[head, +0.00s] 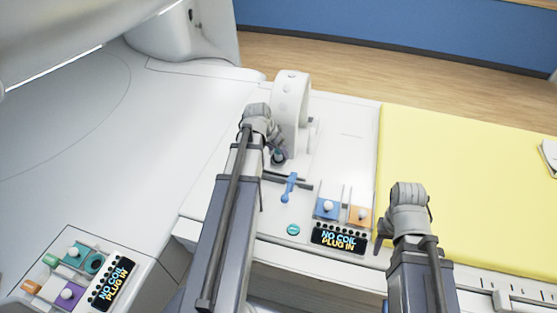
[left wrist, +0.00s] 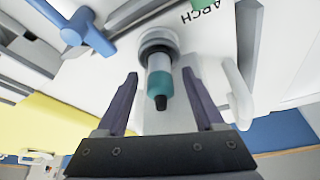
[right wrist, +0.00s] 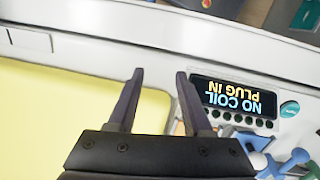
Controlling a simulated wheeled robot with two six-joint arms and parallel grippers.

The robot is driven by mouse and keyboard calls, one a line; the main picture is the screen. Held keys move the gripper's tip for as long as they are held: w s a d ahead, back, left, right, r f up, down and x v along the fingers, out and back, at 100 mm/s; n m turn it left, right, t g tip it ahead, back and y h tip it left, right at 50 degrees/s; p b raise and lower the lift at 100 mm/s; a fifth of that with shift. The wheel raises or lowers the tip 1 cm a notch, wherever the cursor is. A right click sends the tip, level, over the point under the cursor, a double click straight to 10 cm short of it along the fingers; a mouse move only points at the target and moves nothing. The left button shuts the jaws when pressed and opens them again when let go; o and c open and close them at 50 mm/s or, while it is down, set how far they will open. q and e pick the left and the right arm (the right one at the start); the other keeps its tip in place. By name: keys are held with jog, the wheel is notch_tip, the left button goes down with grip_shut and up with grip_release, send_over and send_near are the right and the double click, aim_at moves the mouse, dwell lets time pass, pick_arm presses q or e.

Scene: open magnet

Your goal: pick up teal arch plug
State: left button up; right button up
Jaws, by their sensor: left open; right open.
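The teal arch plug (left wrist: 159,83) stands out of a round grey holder in the left wrist view, with a teal band and a dark tip. It also shows small and partly covered in the head view (head: 279,156), at the foot of the white arch. My left gripper (left wrist: 160,75) is open, with one finger on each side of the plug; I cannot tell whether either touches it. My right gripper (right wrist: 160,74) is open and empty, above the table edge between the yellow pad and the display panel.
The white arch (head: 291,98) rises beside my left gripper. A blue lever (head: 289,187), blue and orange sockets (head: 328,208) and a "NO COIL PLUG IN" display (head: 338,240) lie nearer. The yellow pad (head: 470,170) at right is mostly clear. Another socket panel (head: 75,265) is at lower left.

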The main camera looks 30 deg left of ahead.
pick_arm(q)
jog(key=shift+b+x, duration=0.3)
jog(key=shift+x, duration=0.5)
jog(key=shift+r, duration=0.1)
jog(key=shift+c, duration=0.5)
grip_shut()
